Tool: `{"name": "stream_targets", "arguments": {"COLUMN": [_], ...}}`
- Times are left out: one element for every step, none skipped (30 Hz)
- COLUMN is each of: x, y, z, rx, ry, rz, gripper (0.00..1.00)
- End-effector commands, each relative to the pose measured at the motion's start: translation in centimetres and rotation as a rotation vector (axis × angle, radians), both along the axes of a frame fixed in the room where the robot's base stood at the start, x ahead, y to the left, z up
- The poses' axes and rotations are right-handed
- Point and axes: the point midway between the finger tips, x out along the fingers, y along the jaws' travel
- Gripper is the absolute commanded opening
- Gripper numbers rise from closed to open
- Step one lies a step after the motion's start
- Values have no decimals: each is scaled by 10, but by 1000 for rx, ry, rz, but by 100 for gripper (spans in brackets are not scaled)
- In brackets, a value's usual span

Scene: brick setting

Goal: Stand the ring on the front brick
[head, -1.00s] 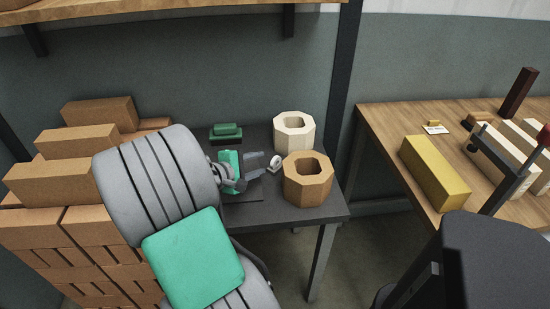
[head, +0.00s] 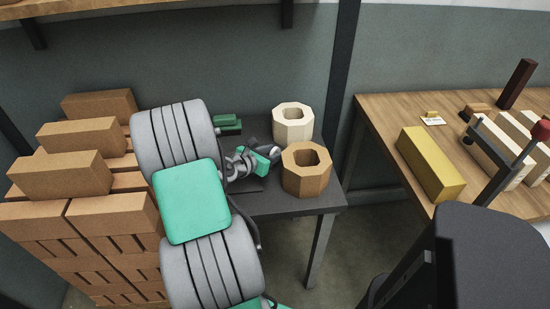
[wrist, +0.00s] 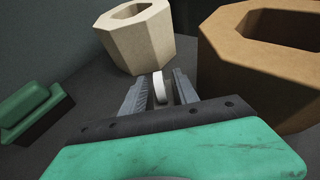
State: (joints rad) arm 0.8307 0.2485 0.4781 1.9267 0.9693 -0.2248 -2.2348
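The ring (wrist: 160,88) is a small white ring seen nearly edge-on in the wrist view. It stands on the dark table between the two fingers of my gripper (wrist: 159,92). The fingers are apart, with a narrow gap on either side of the ring. In the head view my gripper (head: 274,151) is low over the table beside the octagonal blocks, and I cannot make out the ring there. The front brick (head: 60,176) is the nearest of the three upper bricks on the stack at the left, and its top is bare.
A cream octagonal hollow block (head: 293,127) and a tan one (head: 306,172) stand close to my gripper on the dark table (head: 290,204). A green stepped block (head: 228,124) is behind. More bricks (head: 112,222) form the stack. A wooden bench (head: 385,115) is at the right.

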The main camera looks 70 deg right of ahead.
Motion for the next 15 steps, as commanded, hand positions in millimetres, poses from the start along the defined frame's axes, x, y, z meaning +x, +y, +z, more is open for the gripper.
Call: {"name": "stream_targets", "arguments": {"x": [0,0,0,0,0,0,0,0,0,0,0,0,0,0,0], "y": [0,0,0,0,0,0,0,1,1,1,1,1,1,1,1], "z": [0,1,1,1,1,1,1,1,1,1,1,1,1,1,1], "rx": [0,0,0,0,0,0,0,0,0,0,0,0,0,0,0], "ry": [0,0,0,0,0,-1,-1,-1,-1,-1,-1,-1,-1,-1,-1], "rz": [1,1,1,0,0,0,0,0,0,0,0,0,0,0,0], "gripper": [36,36,36,36,33,30,27,25,22,19,17,13,11,9,5]}}
